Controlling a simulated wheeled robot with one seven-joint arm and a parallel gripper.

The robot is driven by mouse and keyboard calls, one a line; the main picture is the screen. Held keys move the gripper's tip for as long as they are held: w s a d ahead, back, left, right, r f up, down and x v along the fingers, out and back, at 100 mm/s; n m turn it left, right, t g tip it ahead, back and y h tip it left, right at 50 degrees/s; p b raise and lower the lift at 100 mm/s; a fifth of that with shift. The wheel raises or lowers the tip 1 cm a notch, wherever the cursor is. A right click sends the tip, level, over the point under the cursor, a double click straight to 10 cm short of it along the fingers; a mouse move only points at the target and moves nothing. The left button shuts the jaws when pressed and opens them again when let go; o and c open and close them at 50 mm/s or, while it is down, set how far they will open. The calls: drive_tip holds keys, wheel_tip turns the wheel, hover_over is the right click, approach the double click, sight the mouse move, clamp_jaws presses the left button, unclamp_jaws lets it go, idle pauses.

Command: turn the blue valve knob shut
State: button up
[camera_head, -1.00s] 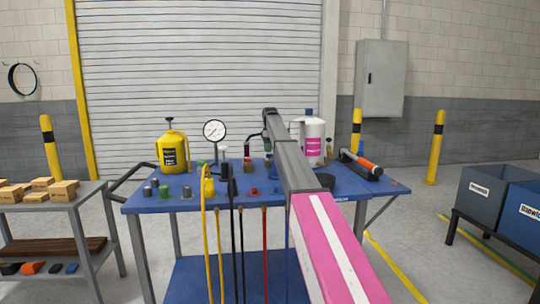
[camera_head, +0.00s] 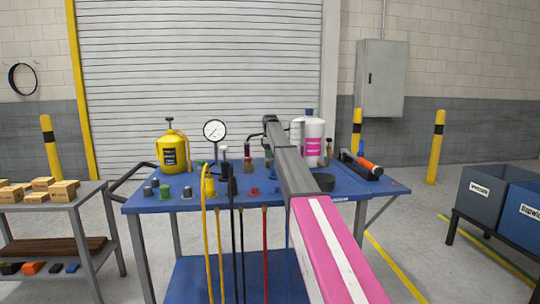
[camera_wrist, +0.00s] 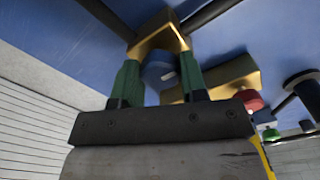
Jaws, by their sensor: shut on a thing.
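In the wrist view the blue valve knob (camera_wrist: 155,72) sits against a brass fitting (camera_wrist: 160,38). My gripper (camera_wrist: 160,78) has its two green fingers on either side of the knob and is shut on it. The fingers partly cover the knob's sides. In the head view my arm reaches over the blue table (camera_head: 150,207), and I cannot make out the knob or my fingertips there.
A red knob (camera_wrist: 248,99) and a green knob (camera_wrist: 271,134) are close by in the wrist view. A yellow canister (camera_head: 172,153), a dial gauge (camera_head: 214,131), a white jug (camera_head: 312,143) and an orange-ended tool (camera_head: 368,167) are on the table. Hoses hang at its front.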

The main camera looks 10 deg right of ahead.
drive_tip(key=shift+m, duration=0.4)
drive_tip(key=m, duration=0.8)
drive_tip(key=shift+a+m, duration=0.1)
drive_tip(key=shift+m, duration=0.2)
drive_tip(key=m, duration=0.4)
drive_tip(key=shift+m, duration=2.2)
drive_tip(key=o, duration=0.9)
